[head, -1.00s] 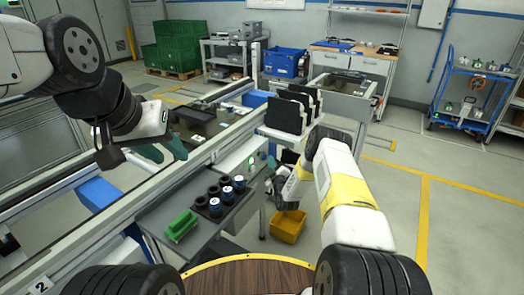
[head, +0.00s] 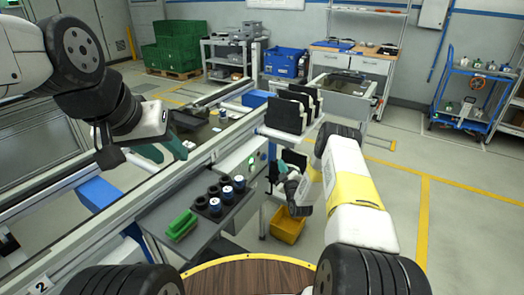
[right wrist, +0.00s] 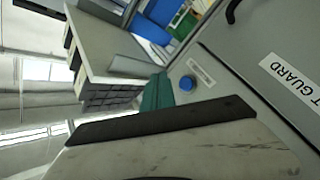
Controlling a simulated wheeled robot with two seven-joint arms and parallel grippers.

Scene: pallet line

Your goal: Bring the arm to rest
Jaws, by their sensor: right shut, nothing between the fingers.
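My left gripper (head: 172,149), with teal fingers, hangs over the line's near rail at the left in the head view. Its finger gap is not clear. My right arm, white with a yellow band, reaches forward at the right of centre. Its gripper (head: 282,168) is near the right end of the grey side table, partly hidden by the wrist. In the right wrist view the teal fingers (right wrist: 157,92) are shut with nothing between them, mostly hidden behind the gripper's body.
A grey table (head: 190,245) holds a black tray of dark and blue-white cylinders (head: 227,193) and a green brush-like block (head: 182,225). A yellow bin (head: 288,226) stands on the floor. A rack of black panels (head: 287,115) is behind. Floor at the right is clear.

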